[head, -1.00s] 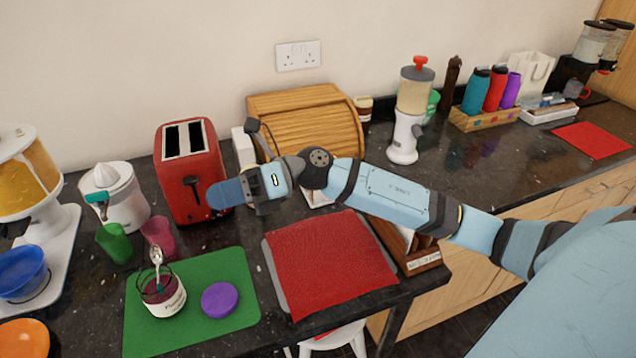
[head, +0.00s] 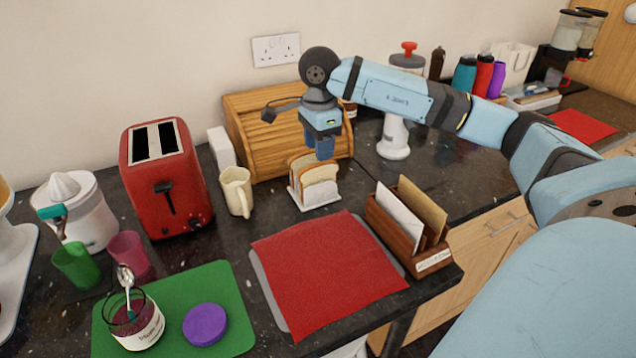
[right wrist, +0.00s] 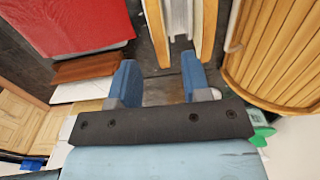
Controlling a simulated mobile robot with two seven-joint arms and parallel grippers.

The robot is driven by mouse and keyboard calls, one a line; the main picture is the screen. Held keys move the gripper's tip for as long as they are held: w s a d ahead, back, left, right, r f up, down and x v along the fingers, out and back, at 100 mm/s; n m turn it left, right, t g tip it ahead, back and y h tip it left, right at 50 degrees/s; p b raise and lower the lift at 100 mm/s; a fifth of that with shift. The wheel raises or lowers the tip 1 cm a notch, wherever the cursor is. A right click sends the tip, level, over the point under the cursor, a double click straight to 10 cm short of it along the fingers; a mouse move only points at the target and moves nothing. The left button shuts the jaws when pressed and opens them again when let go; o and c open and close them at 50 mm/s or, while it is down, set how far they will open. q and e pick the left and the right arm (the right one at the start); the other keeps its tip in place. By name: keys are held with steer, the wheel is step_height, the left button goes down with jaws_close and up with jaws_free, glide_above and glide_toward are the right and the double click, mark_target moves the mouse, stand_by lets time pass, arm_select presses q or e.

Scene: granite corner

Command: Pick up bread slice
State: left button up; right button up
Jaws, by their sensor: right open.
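Bread slices (head: 319,175) stand upright in a white rack (head: 318,203) on the dark worktop, in front of the wooden bread bin. In the right wrist view, two slices (right wrist: 157,32) show edge-on at the top, with the pale rack between them. My right gripper (head: 320,151) is open and points down just above and behind the slices. In the right wrist view its blue fingers (right wrist: 160,80) stand apart with nothing between them, and the slices lie beyond the fingertips. I cannot tell whether a finger touches bread. My left gripper is not in view.
The bread bin (head: 245,125) is close behind the gripper. A cream jug (head: 236,190) and red toaster (head: 160,185) stand left of the rack. A letter holder (head: 395,233) stands to the right. A red mat (head: 325,270) lies clear in front.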

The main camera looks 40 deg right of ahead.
mark_target(319, 164)
step_height(319, 164, down, 7)
steer(key=shift+f, duration=0.15)
jaws_close()
stand_by(0.4)
